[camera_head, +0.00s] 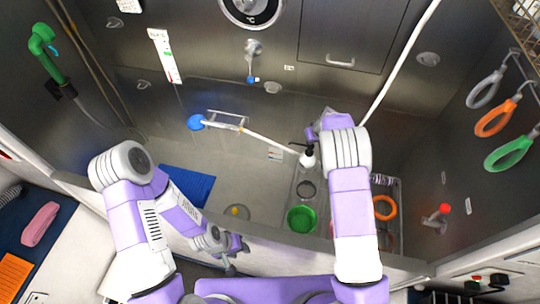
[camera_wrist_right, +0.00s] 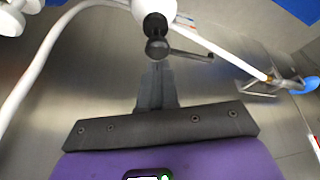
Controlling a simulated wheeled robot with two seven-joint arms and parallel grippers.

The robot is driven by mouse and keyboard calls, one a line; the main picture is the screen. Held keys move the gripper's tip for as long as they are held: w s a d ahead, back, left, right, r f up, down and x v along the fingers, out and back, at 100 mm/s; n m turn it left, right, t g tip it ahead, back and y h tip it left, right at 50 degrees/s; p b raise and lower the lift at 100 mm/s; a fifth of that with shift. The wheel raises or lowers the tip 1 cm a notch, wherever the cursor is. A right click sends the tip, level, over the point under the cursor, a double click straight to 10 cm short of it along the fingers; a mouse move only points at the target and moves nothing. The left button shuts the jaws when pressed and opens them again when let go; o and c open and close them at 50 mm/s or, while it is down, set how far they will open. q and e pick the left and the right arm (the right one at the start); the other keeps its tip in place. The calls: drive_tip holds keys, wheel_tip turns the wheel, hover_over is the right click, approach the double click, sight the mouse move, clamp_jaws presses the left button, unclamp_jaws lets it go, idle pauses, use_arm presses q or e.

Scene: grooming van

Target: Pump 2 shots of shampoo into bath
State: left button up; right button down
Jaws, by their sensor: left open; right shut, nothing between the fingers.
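A white pump bottle (camera_head: 307,161) with a black pump head stands on the ledge on the right side of the steel bath (camera_head: 255,182). The right wrist view shows the black pump head (camera_wrist_right: 157,47) with its spout pointing right, just beyond my right fingertips (camera_wrist_right: 156,68). My right gripper (camera_head: 313,133) is shut and empty, over the pump top; whether it touches the pump I cannot tell. My left gripper (camera_head: 236,252) is open and empty, low near the bath's front edge, away from the bottle.
A green bowl (camera_head: 302,220) and an orange ring (camera_head: 385,208) sit near my right arm. A blue mat (camera_head: 187,187) lies in the bath at left. Coloured loops (camera_head: 495,118) hang at right.

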drive_tip(key=shift+r, duration=0.1)
drive_tip(key=shift+r+p, duration=1.55)
drive_tip(key=shift+r, duration=1.35)
